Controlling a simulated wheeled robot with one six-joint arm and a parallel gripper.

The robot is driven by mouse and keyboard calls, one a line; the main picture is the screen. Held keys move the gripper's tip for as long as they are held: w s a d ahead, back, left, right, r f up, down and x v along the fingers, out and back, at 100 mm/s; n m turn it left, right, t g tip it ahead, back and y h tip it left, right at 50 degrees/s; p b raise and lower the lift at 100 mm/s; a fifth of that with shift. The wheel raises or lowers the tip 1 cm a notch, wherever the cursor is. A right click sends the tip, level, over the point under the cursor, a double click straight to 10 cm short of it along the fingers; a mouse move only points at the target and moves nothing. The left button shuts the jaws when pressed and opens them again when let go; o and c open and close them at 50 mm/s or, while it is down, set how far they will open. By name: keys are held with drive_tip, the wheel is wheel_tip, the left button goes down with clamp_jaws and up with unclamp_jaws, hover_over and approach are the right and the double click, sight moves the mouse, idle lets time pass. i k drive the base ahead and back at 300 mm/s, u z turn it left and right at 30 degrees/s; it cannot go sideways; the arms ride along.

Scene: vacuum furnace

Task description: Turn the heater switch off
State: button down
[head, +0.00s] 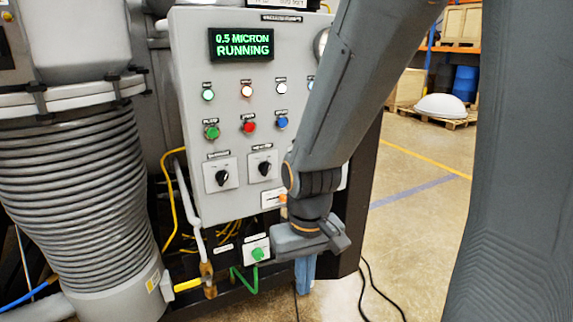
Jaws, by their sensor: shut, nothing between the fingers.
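A grey control panel (188,60) faces me with two black rotary switches on white plates, a left one (222,178) and one (264,168) to its right. The labels above them are too small to read surely, so I cannot tell which is the heater switch. The left knob points up and slightly right; the other is near upright. My arm covers the panel's right part, and part of another white plate shows beside it. My gripper (304,285) is below the panel's lower right, blue fingers pointing down, shut and empty, apart from both visible switches.
A lit display (242,44) reads "0.5 MICRON RUNNING" above several coloured buttons. A ribbed grey column (75,180) stands at left. A green knob (258,254), yellow and green pipes and loose cables are below the panel. Open floor (415,190) lies to the right.

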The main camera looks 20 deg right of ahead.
sight(264, 167)
drive_tip(key=u, duration=1.3)
drive_tip(key=k, duration=0.5)
drive_tip(key=z, duration=1.05)
